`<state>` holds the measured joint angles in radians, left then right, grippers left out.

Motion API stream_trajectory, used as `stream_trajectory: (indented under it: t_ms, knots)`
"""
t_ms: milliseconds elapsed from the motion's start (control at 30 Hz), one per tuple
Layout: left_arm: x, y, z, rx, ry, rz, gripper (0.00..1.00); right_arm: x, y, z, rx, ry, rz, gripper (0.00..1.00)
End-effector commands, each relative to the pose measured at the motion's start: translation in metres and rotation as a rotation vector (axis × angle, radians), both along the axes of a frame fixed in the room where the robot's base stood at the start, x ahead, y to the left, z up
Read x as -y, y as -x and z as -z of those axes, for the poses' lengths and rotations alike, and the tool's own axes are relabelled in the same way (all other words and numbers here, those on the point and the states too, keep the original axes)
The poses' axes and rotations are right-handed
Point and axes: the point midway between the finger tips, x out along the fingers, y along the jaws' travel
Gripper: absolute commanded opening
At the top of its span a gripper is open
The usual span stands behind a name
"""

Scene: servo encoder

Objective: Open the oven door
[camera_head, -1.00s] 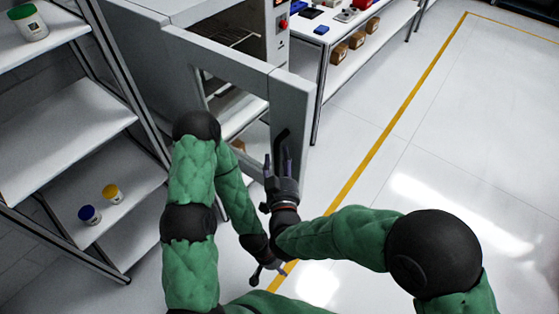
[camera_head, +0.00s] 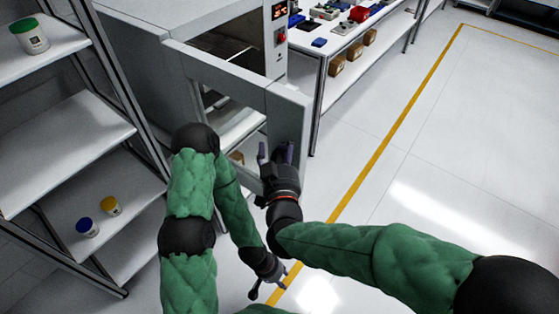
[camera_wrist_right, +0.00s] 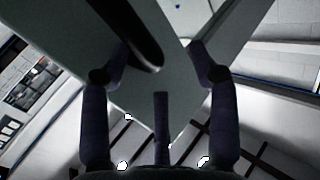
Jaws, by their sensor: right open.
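The grey oven (camera_head: 165,15) stands at the top left, with a control panel (camera_head: 279,30) on its right side. Its grey door (camera_head: 230,70) stands out from the body, so the inside shows over its top edge. My right gripper (camera_head: 275,152) is at the door's right part, fingers apart. In the right wrist view, the dark handle (camera_wrist_right: 143,42) on the door lies between the open fingers (camera_wrist_right: 158,55), nearer the left one; contact cannot be told. The head view hides the handle behind the gripper. My left gripper (camera_head: 272,281) hangs low near the floor, away from the door.
A shelf rack (camera_head: 70,120) on the left holds a green-and-white jar (camera_head: 29,37), a yellow-lidded jar (camera_head: 110,206) and a blue-lidded jar (camera_head: 87,227). A white table (camera_head: 318,50) with boxes stands behind the oven. Floor to the right is clear, with a yellow line (camera_head: 400,110).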

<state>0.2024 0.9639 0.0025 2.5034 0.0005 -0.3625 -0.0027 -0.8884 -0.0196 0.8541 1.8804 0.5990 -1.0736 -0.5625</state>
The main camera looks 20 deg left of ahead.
Motion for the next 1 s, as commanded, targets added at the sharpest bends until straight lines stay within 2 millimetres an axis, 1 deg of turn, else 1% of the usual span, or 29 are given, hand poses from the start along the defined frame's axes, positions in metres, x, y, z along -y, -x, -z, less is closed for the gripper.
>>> stream_trajectory:
  t_ms: [33,200,367,1000]
  knots:
    - [0.0,0.0,-0.001,0.0,0.0,0.0,0.4,0.0,-0.002,-0.013,0.025,-0.013,0.005,0.51]
    - [0.0,0.0,-0.001,0.0,0.0,0.0,0.4,0.001,-0.002,-0.012,0.023,-0.013,0.007,0.51]
    - [0.0,0.0,-0.002,0.0,0.0,0.0,0.4,-0.001,0.002,-0.013,0.023,-0.013,0.003,0.51]
    - [0.0,0.0,-0.01,0.0,0.0,0.0,0.4,-0.006,0.04,-0.008,0.014,-0.008,0.001,0.51]
